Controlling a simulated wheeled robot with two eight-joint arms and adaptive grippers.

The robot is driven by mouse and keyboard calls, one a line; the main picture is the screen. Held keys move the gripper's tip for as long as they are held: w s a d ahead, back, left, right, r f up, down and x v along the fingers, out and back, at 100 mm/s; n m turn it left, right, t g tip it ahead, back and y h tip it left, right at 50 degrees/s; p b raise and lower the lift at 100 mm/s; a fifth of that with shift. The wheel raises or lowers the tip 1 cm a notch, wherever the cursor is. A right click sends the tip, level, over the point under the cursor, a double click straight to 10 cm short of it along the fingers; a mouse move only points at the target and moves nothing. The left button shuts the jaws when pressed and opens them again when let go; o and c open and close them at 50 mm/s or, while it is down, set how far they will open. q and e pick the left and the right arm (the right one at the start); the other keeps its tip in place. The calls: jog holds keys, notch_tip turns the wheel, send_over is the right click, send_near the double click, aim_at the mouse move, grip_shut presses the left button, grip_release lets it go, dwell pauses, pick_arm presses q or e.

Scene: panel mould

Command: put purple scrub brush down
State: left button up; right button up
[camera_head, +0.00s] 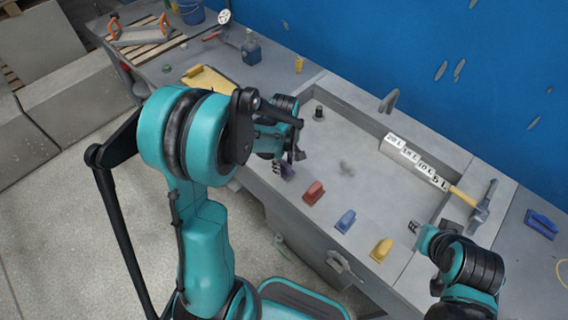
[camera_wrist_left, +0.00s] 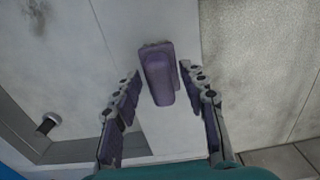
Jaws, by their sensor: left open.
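The purple scrub brush (camera_wrist_left: 158,75) lies on the pale grey rim of the panel mould, between the two fingers of my left gripper (camera_wrist_left: 158,95). A gap shows on both sides of the brush, so the open fingers do not grip it. In the head view the brush (camera_head: 287,172) is a small dark purple shape just below my left gripper (camera_head: 284,160), partly hidden by it. My right gripper (camera_head: 414,227) is over the mould at the lower right, away from the brush; its fingers are too small to read.
Red (camera_head: 314,192), blue (camera_head: 346,221) and yellow (camera_head: 381,249) brushes stand in a row along the mould's near edge. The recess middle is mostly clear.

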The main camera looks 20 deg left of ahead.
aim_at(284, 163)
pick_arm(q)
notch_tip(284, 163, up, 12)
jog(key=p, duration=0.3)
jog(key=s+d+r+m+t, duration=0.2)
jog(key=s+r+m+t, duration=0.1)
jog(key=s+m, duration=0.3)
jog(key=s+d+r+m+t, duration=0.3)
jog(key=s+m, duration=0.3)
jog(key=m, duration=0.2)
jog(key=shift+s+r+t, duration=0.2)
jog(key=shift+t, duration=0.4)
